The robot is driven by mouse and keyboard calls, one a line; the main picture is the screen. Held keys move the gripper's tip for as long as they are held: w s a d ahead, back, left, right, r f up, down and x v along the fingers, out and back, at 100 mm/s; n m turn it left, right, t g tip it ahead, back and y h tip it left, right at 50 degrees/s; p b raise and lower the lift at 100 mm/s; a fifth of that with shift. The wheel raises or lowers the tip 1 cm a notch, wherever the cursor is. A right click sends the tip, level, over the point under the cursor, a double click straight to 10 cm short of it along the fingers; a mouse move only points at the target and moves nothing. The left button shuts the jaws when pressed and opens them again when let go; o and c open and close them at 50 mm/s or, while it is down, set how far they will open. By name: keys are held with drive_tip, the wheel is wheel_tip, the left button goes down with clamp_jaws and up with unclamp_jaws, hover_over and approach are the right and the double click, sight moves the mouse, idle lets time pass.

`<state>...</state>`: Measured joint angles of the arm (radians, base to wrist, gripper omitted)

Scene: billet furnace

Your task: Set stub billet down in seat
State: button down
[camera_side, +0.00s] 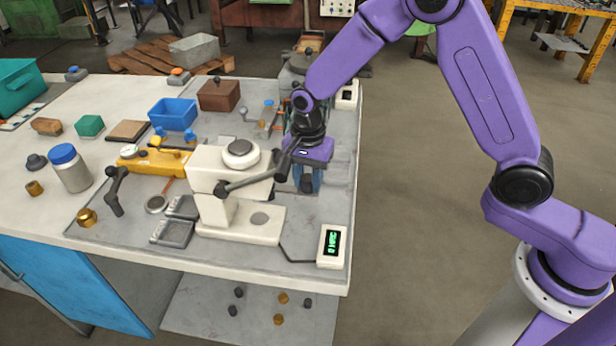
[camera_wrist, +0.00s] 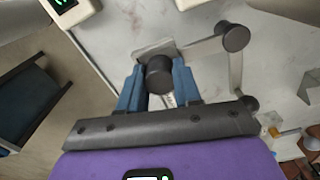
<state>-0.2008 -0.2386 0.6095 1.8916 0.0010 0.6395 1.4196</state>
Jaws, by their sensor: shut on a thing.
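My gripper (camera_side: 306,180) is low over the grey bench top, just behind the white bench press. In the wrist view, its two blue fingers (camera_wrist: 159,88) are shut on a dark round piece, the stub billet (camera_wrist: 159,74), with its round end facing the camera. A light grey flat part (camera_wrist: 150,48) shows beside and beyond the billet; I cannot tell whether it is the seat or whether the billet touches it. In the side view, the press's dark lever and the gripper hide the billet, and I cannot make out the seat.
The white press (camera_side: 240,222) stands close in front of my gripper; its dark-knobbed lever (camera_wrist: 232,37) is near the fingers. A display box (camera_side: 332,246) sits near the bench's right edge. A blue bin (camera_side: 173,114) and brown box (camera_side: 218,95) stand further left.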

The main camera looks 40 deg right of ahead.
sight(308, 178)
drive_tip(key=shift+f, duration=0.25)
drive_tip(key=shift+s+f, duration=0.2)
drive_tip(key=shift+f, duration=0.25)
drive_tip(key=c, duration=0.8)
unclamp_jaws()
drive_tip(key=shift+d, duration=0.1)
wheel_tip(308, 178, up, 14)
drive_tip(key=f, duration=0.1)
drive_tip(key=s+d+n, duration=0.4)
drive_tip(key=s+n, duration=0.4)
drive_tip(key=s, duration=0.2)
drive_tip(key=s+d+n, duration=0.4)
drive_tip(key=s+n, duration=0.4)
drive_tip(key=s, duration=0.2)
drive_tip(key=s+d+r+n, duration=0.1)
drive_tip(key=s+d+n, duration=0.4)
drive_tip(key=s, duration=0.5)
drive_tip(key=shift+n, duration=1.4)
